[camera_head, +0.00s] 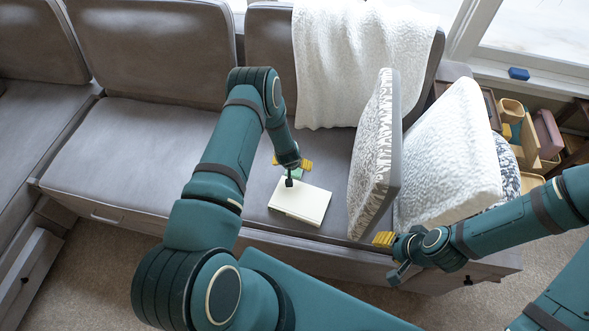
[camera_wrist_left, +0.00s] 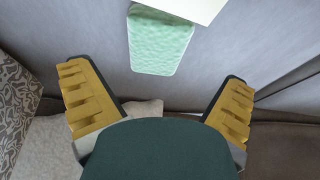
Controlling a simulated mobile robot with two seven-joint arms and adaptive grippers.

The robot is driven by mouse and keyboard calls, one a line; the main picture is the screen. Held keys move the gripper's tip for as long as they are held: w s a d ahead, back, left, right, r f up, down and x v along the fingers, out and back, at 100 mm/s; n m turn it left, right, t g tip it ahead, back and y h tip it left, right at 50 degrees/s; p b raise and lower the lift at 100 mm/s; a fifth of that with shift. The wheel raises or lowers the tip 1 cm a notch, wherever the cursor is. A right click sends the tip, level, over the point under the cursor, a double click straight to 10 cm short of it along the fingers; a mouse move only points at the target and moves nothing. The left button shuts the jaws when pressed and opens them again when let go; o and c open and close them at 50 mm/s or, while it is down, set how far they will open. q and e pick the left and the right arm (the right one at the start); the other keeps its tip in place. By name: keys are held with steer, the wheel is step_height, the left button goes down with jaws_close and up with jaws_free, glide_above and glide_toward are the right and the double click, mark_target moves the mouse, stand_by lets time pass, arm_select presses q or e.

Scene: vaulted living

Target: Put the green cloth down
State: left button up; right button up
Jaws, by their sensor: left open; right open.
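The green cloth (camera_wrist_left: 160,42) is a pale green, textured rectangle lying flat on the grey sofa seat in the left wrist view. Its top edge meets a cream book (camera_wrist_left: 190,6); I cannot tell if it lies under it. In the head view only a small green piece of cloth (camera_head: 298,173) shows by the book (camera_head: 302,201), the rest hidden. My left gripper (camera_head: 291,163) is open above the seat at the book's far edge; its spread fingers (camera_wrist_left: 158,105) hold nothing. My right gripper (camera_head: 390,257) is open and empty at the sofa's front edge.
A patterned cushion (camera_head: 375,155) and a white cushion (camera_head: 450,155) stand right of the book. A white throw (camera_head: 350,55) hangs over the backrest. The sofa seat (camera_head: 130,155) to the left is clear. Toys and boxes (camera_head: 545,135) stand beyond the sofa's right end.

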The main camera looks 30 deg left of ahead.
arm_select(q)
steer(key=b+x, duration=0.1)
steer(key=x, duration=0.3)
steer(key=shift+d+f+b, duration=0.15)
steer(key=shift+d+b, duration=0.1)
steer(key=shift+b, duration=0.1)
steer(key=shift+w+a+f, duration=0.1)
steer(key=shift+w+f, duration=0.2)
steer(key=shift+f, duration=0.15)
steer(key=shift+f, duration=0.2)
steer(key=c, duration=1)
steer(key=shift+c, duration=0.2)
